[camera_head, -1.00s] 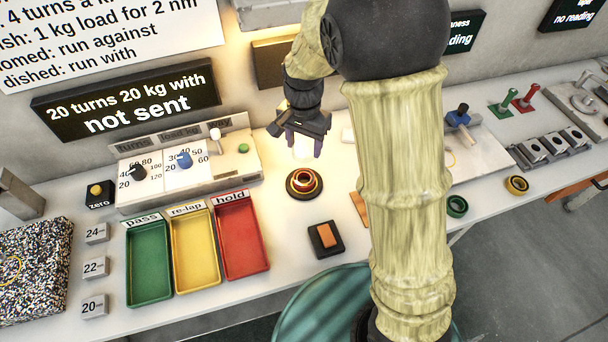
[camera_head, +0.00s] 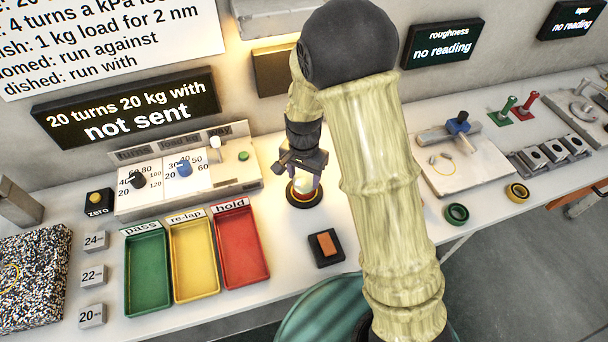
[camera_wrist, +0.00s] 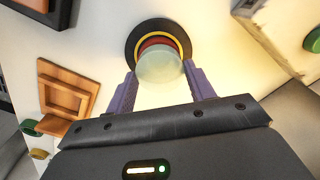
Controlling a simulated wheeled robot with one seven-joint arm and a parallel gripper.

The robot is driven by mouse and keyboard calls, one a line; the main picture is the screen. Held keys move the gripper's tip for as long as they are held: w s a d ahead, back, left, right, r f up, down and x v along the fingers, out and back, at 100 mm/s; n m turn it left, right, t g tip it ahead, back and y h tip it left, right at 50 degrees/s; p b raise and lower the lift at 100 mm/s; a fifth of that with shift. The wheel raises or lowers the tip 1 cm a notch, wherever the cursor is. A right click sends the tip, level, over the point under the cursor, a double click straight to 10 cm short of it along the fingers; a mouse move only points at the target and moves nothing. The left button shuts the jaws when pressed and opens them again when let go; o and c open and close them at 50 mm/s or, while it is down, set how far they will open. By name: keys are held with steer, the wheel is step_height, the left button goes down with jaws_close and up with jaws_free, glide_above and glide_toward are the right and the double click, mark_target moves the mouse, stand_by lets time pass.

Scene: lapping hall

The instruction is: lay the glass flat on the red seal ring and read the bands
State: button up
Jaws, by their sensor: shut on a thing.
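My gripper (camera_head: 306,184) is above the dark round holder (camera_head: 303,203) on the bench. In the wrist view, its two purple fingers (camera_wrist: 163,82) are closed on the sides of a clear, pale glass disc (camera_wrist: 161,67). The red seal ring (camera_wrist: 156,43) lies inside a yellow rim on the black holder (camera_wrist: 134,45). The glass overlaps the near part of the red ring in this view, while the ring's far part shows past it. I cannot tell whether glass and ring touch.
Green, yellow and red trays (camera_head: 242,262) stand to the left, with the dial panel (camera_head: 235,183) behind them. A black block with an orange top (camera_head: 326,244) lies in front. The wrist view also shows a wooden frame (camera_wrist: 65,100). Bare bench surrounds the holder.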

mark_target(304, 180)
steer(key=shift+f, duration=0.2)
steer(key=o, duration=1)
step_height(304, 180, up, 12)
steer(key=shift+s+r+p, duration=0.1)
steer(key=shift+p, duration=0.2)
stand_by(0.4)
